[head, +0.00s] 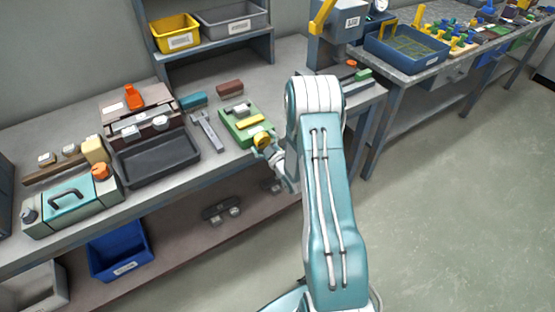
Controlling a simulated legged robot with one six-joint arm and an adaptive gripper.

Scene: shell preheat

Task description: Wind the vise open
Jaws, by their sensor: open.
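What looks like the vise (231,126) is a green block on the workbench, with a grey part on top and a yellow bar across it. A round yellow knob (262,140) shows at its front near the bench edge. My gripper (268,151) is at this knob, with its jaws open. Whether the fingers touch the knob is too small to tell. My forearm hides what lies just right of the vise.
A caliper-like grey tool (208,131) and a black tray (160,158) lie left of the vise. A brown block (230,88) and a teal block (193,100) lie behind. A grey machine (334,55) stands behind my arm. The floor at right is clear.

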